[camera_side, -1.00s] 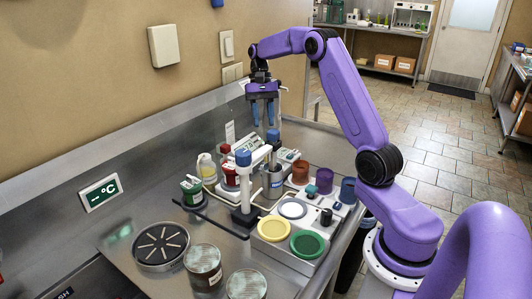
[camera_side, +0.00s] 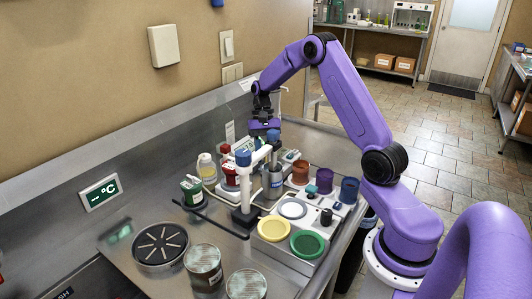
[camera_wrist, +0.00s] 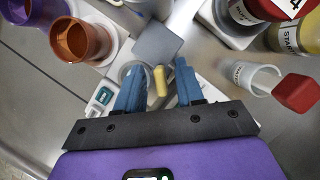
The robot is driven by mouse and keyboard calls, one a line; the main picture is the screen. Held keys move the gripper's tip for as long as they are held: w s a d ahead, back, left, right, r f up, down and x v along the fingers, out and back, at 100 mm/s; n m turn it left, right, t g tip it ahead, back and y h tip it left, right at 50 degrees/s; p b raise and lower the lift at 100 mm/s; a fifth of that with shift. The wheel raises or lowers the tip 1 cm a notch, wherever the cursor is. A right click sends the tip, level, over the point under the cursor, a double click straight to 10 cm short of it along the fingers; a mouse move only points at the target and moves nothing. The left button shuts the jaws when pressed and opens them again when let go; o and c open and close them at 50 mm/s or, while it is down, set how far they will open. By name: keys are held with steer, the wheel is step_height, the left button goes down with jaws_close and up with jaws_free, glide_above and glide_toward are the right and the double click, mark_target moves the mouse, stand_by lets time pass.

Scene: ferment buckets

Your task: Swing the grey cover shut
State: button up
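A flat square grey plate (camera_wrist: 157,38), which looks like the grey cover, lies just ahead of my fingertips in the wrist view. Its hinge and how far it stands open are hard to tell. A small yellow peg (camera_wrist: 160,80) shows between my fingers, beside a round pale part of the white device. My gripper (camera_wrist: 158,68) has its two blue fingers apart, with no visible contact on the peg or plate. In the side view my gripper (camera_side: 265,137) points down over the far end of the crowded equipment, and the cover cannot be made out there.
Orange (camera_wrist: 82,42) and purple cups stand left in the wrist view. Red-capped bottles and a clear cup with a red block (camera_wrist: 297,92) stand right. Yellow and green dishes (camera_side: 307,244) sit nearer.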

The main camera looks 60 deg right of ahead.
steer(key=shift+c, duration=0.3)
jaws_close()
steer(key=shift+n, duration=0.3)
steer(key=n+g+h, duration=0.1)
steer(key=n, duration=0.2)
steer(key=shift+n, duration=0.4)
steer(key=n+h, duration=0.2)
steer(key=n, duration=0.2)
steer(key=shift+n, duration=0.3)
steer(key=n+h, duration=0.1)
steer(key=n, duration=0.3)
steer(key=shift+h, duration=0.4)
steer(key=n+t+h, duration=0.1)
steer(key=n, duration=0.3)
steer(key=shift+n, duration=0.3)
